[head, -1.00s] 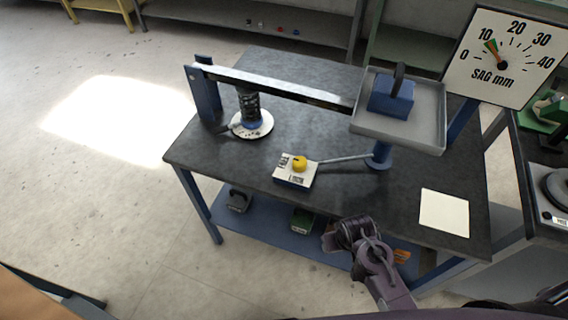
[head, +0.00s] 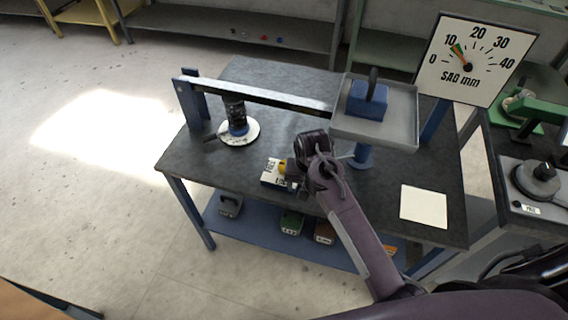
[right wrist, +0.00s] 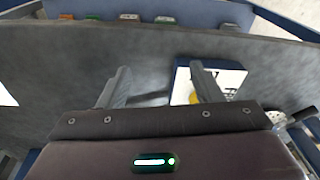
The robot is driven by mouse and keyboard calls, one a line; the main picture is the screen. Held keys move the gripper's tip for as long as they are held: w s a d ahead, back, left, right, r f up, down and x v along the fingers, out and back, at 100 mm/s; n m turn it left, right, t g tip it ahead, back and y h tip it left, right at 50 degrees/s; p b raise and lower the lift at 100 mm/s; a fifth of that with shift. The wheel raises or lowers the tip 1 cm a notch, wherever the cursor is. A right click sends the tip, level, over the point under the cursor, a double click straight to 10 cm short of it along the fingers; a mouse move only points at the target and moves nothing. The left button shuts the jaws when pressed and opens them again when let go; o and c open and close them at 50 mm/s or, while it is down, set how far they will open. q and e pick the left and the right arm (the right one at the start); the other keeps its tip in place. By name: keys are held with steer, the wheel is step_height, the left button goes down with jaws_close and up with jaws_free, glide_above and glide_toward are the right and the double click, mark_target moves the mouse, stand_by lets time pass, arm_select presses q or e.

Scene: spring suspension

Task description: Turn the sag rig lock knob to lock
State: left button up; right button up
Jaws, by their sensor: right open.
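The yellow lock knob (head: 282,168) sits on a small white-topped box (head: 271,174) on the dark bench, partly hidden by my right gripper (head: 293,176). In the right wrist view the box (right wrist: 232,78) lies around the right-hand finger, with a sliver of yellow knob (right wrist: 192,97) beside it. My right gripper (right wrist: 160,82) is open and empty there, its fingers pointing toward the bench. I cannot tell whether a finger touches the knob. The knob's setting is not readable. My left gripper is not in view.
The sag rig beam (head: 258,92) runs above the bench from a blue post past a spring (head: 234,112) to a grey tray (head: 402,128) holding a blue weight (head: 368,98). A sag dial (head: 478,58) stands right, needle near 10. White paper (head: 424,206) lies on the bench.

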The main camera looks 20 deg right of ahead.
steer(key=w+r+m, duration=0.1)
steer(key=w, duration=0.2)
steer(key=w+a+r+m+g, duration=0.1)
steer(key=w+r+m, duration=0.1)
steer(key=w, duration=0.2)
steer(key=w+a+r+m, duration=0.1)
steer(key=w, duration=0.2)
steer(key=shift+w+a+r, duration=0.2)
steer(key=shift+w+r, duration=0.05)
steer(key=shift+r, duration=0.15)
step_height(320, 180, down, 8)
steer(key=shift+r+p, duration=0.25)
steer(key=shift+p, duration=0.25)
steer(key=c, duration=1)
